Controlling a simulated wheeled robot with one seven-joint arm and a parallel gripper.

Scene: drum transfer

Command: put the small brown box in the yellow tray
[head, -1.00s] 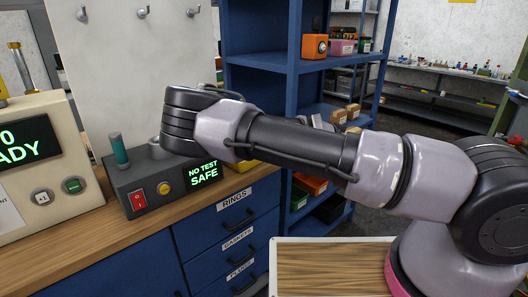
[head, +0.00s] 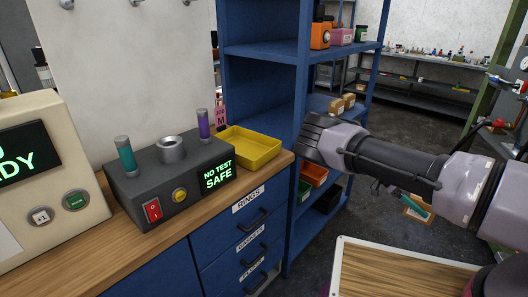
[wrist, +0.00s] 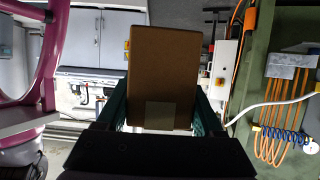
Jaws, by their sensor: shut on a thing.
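My gripper (wrist: 162,98) is shut on a small brown box (wrist: 162,60). In the wrist view the box sits between the two teal fingers, with a paler patch near its lower edge. In the head view a teal finger of my gripper (head: 411,203) and part of the brown box (head: 416,213) show below my arm, over the floor; the arm hides the rest. The yellow tray (head: 262,158) stands on the wooden bench beside the dark test unit. It looks empty, and my gripper is well to its right.
The dark unit (head: 160,185) holds teal and purple cylinders and a metal ring. A blue shelf (head: 262,55) rises behind the tray; other brown boxes (head: 341,104) lie on it. A wooden-topped surface (head: 395,272) is at the lower right.

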